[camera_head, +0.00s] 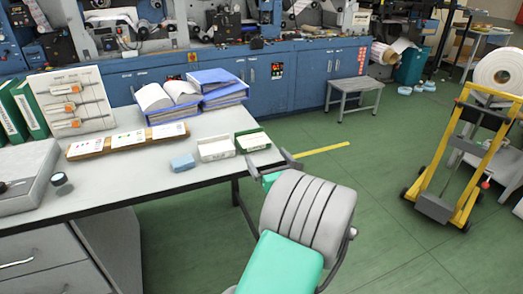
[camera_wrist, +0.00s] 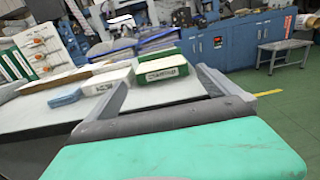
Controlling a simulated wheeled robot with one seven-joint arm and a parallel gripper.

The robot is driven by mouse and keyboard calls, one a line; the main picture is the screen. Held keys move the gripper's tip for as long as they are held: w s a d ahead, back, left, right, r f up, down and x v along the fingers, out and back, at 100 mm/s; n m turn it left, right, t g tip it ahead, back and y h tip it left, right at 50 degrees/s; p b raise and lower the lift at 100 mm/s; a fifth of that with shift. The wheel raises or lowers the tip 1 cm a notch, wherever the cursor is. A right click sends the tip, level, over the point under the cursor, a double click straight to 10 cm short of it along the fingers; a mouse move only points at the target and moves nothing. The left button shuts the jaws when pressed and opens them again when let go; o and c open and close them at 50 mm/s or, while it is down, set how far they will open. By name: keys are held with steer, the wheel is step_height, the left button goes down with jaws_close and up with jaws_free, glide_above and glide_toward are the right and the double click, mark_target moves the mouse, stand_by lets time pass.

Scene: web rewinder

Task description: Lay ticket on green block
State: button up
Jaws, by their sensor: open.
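The green block (camera_head: 252,141) is a low green box with a pale top near the table's right corner. It also shows in the wrist view (camera_wrist: 160,80), with a white printed label on its near face. My gripper (camera_head: 270,163) is at the table's right edge, close in front of the green block. In the wrist view its two fingers (camera_wrist: 163,84) are spread wide and empty, with the block beyond them. Several white printed cards (camera_head: 129,138) lie on a wooden strip further left. I cannot tell which item is the ticket.
A white box (camera_head: 216,148) stands beside the green block, with a blue block (camera_head: 182,162) left of it. A yellow trolley (camera_head: 440,160) stands right on open green floor.

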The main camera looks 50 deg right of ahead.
steer(key=v, duration=0.5)
steer(key=shift+s+a, duration=0.2)
steer(key=shift+s, duration=0.15)
